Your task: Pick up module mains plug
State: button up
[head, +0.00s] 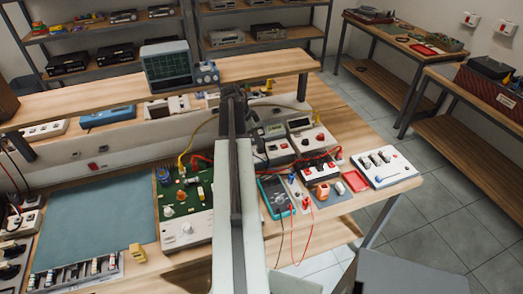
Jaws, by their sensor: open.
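I cannot pick out a mains plug module for certain among the many small parts on the wooden workbench (395,187). A row of small white modules with dark parts (75,274) lies at its front left. White blocks with black parts (12,245) stand at the far left edge. A small yellow piece (138,252) lies alone near the front edge. My arm reaches forward across the middle of the bench. The dark end with my gripper (235,93) is near the raised shelf, open, with nothing visible in it. The jaws are small and hard to make out. My arm hides part of the bench.
A green circuit board (185,192), a teal meter (275,197) with loose leads and a white switch box (385,166) crowd the bench. An oscilloscope (167,64) stands on the raised shelf (60,102). A bare blue-grey mat (95,222) gives free room at left.

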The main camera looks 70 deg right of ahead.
jog(key=b+x, duration=0.4)
jog(key=x, duration=0.1)
jog(key=shift+w+f+b, duration=0.15)
jog(key=shift+f+b, duration=0.05)
jog(key=shift+b, duration=0.15)
jog(key=shift+r, duration=0.15)
grip_shut()
jog(key=shift+r+p, duration=0.1)
jog(key=shift+p, duration=0.2)
